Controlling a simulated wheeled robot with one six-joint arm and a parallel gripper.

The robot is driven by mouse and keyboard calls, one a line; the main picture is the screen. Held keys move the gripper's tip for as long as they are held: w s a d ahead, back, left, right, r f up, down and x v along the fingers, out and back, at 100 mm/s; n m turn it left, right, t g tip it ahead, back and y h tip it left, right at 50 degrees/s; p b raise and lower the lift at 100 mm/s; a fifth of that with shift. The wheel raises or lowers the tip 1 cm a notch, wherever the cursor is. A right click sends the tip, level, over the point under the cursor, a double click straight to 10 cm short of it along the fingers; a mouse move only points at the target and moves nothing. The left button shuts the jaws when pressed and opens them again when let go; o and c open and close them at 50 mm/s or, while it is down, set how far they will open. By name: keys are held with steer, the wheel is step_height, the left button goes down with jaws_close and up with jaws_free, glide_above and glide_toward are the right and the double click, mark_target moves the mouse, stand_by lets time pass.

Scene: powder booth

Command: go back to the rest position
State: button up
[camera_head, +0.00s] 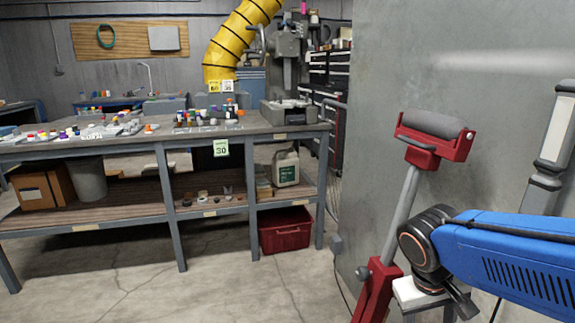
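My gripper is not seen in this view. A blue slotted body with a round black end reaches in from the right edge, and no gripper fingers can be made out on it. Whether the arm is at its rest position cannot be told from this one view.
A long workbench (130,141) with several small coloured items stands at left. A red bin (285,232) sits under it. A red roller stand (432,137) stands close at right before a large grey panel (385,60). The concrete floor (215,285) in front is clear.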

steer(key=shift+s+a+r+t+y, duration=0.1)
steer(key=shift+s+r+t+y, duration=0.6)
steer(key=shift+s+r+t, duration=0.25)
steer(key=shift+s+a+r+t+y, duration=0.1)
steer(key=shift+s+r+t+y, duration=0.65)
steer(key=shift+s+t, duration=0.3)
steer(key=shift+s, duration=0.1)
